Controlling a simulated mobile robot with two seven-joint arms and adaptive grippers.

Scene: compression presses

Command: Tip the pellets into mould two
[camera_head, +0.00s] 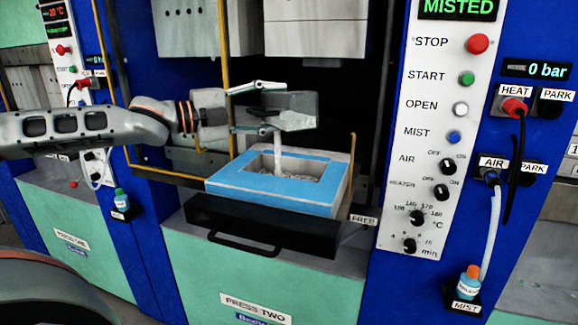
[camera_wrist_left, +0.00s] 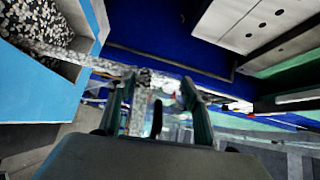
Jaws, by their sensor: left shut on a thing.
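Mould two (camera_head: 225,186) is a blue-rimmed, pale box with an open cavity. It sits on the dark drawer at the front of press two. Grey pellets (camera_head: 298,166) lie in its cavity; black-and-white pellets (camera_wrist_left: 45,25) show inside it in the left wrist view. My left gripper (camera_head: 277,107) is above the mould, shut on a grey container (camera_head: 298,106). A thin pale stream (camera_head: 277,152) falls from the container into the cavity. The container's inside is hidden. In the left wrist view the fingers (camera_wrist_left: 162,108) stand beside the blue mould wall (camera_wrist_left: 35,85). My right gripper is out of view.
Press two's control panel (camera_head: 420,75) stands to the right, with a red heat plug (camera_head: 514,107) and an air hose (camera_head: 490,230). A yellow rail (camera_head: 228,100) runs close to my left gripper. The drawer handle (camera_head: 245,247) sticks out in front.

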